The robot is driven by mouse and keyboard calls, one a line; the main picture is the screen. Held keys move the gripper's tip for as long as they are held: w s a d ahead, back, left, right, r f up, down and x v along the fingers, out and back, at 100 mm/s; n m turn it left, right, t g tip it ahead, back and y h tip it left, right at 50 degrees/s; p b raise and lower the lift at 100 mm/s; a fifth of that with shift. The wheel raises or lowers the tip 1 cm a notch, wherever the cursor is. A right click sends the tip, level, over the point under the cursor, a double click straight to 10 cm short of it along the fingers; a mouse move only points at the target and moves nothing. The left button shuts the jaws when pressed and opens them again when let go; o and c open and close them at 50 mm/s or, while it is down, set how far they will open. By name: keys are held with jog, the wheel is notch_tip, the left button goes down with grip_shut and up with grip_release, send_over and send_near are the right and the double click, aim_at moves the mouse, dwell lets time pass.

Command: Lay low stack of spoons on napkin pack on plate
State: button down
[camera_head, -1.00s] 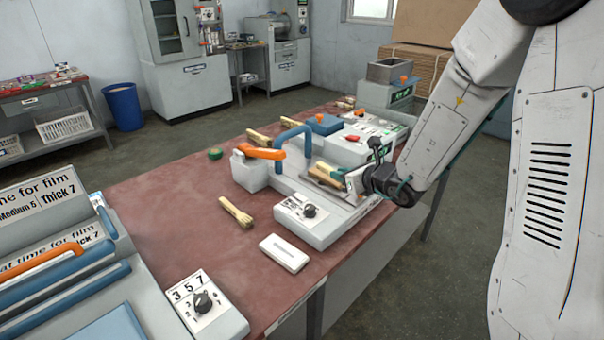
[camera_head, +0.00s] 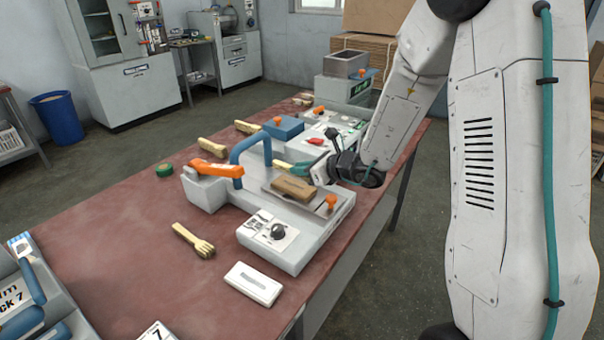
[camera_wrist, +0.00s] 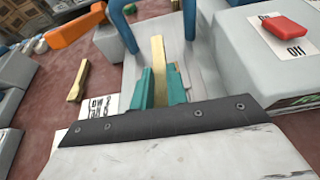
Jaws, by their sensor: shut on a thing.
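My gripper (camera_head: 296,170) has teal fingers and is shut on a pale yellow spoon stack (camera_head: 281,164), just behind the metal plate of the press. In the wrist view the spoon stack (camera_wrist: 158,60) sticks out forward between the two fingers (camera_wrist: 160,88). A brown napkin pack (camera_head: 293,188) lies on the metal plate (camera_head: 312,203), in front of and below my gripper. The held stack is apart from the pack in the head view.
The grey press has a blue arched handle (camera_head: 252,141) and an orange lever (camera_head: 216,168). Another spoon stack (camera_head: 195,241) and a white block (camera_head: 253,283) lie on the red table. A blue box (camera_head: 283,128) and more bundles stand behind.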

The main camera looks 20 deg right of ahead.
aim_at(301, 178)
jog(key=shift+a+f, duration=0.1)
jog(key=shift+f, duration=1.65)
jog(key=shift+f, duration=0.15)
jog(key=c, duration=1.4)
grip_release()
